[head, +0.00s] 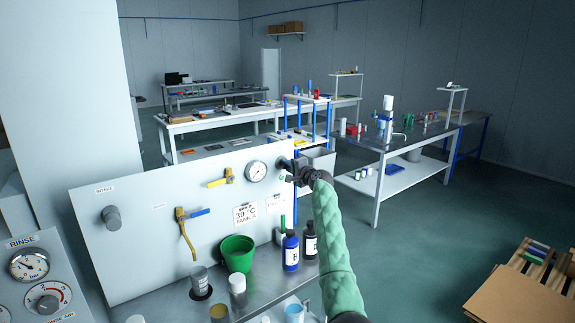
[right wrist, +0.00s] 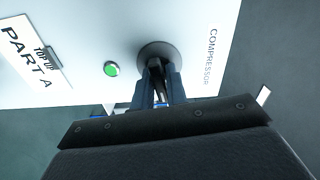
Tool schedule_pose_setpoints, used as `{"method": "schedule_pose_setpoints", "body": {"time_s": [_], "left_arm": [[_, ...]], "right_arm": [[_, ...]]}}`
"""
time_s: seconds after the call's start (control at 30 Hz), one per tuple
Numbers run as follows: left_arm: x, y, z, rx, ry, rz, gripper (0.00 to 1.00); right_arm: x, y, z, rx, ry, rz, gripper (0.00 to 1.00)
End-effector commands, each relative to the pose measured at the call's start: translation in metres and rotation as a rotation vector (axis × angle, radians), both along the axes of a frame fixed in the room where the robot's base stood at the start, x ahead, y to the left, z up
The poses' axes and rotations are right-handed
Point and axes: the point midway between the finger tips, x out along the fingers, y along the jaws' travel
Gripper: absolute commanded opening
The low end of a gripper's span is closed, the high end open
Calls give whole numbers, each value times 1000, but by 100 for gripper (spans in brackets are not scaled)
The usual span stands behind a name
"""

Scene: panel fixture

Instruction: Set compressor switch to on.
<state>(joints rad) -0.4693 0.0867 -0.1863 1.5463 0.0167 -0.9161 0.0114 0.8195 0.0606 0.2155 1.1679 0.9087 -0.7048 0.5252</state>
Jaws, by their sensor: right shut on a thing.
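The compressor switch (right wrist: 152,50) shows in the right wrist view as a dark round base on the white panel (right wrist: 90,30), with a dark lever standing out from it. The printed label COMPRESSOR (right wrist: 211,57) is beside it. My right gripper (right wrist: 158,88) is shut on the lever, a finger on each side. In the head view my right gripper (head: 290,174) is at the panel's right end and covers most of the switch. A green lamp (right wrist: 111,69) is next to the switch. The lever's exact angle is hard to tell. My left gripper is not in view.
The panel also carries a gauge (head: 256,172), yellow-bodied valves (head: 220,178) and a grey knob (head: 112,218). Below, a green bucket (head: 237,254), bottles (head: 290,250) and cups stand on a metal bench, close to my right arm. Open floor lies right of the arm.

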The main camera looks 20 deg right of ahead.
Motion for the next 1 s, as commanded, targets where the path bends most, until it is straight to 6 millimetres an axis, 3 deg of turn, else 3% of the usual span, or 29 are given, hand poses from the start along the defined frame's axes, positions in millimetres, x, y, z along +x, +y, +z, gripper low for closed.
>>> {"method": "schedule_pose_setpoints", "body": {"time_s": [0.4, 0.87, 0.9, 0.97, 1.0], "left_arm": [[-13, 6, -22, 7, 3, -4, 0], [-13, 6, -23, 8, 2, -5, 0], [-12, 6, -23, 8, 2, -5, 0], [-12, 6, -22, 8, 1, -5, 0], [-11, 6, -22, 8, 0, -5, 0]], "right_arm": [[0, -2, 2, 135, 45, -4, 0], [0, -3, 2, 143, 48, -4, 0], [0, -3, 2, 143, 48, -4, 20], [0, -3, 2, 143, 48, -4, 32], [0, -2, 1, 143, 49, -4, 33]]}}
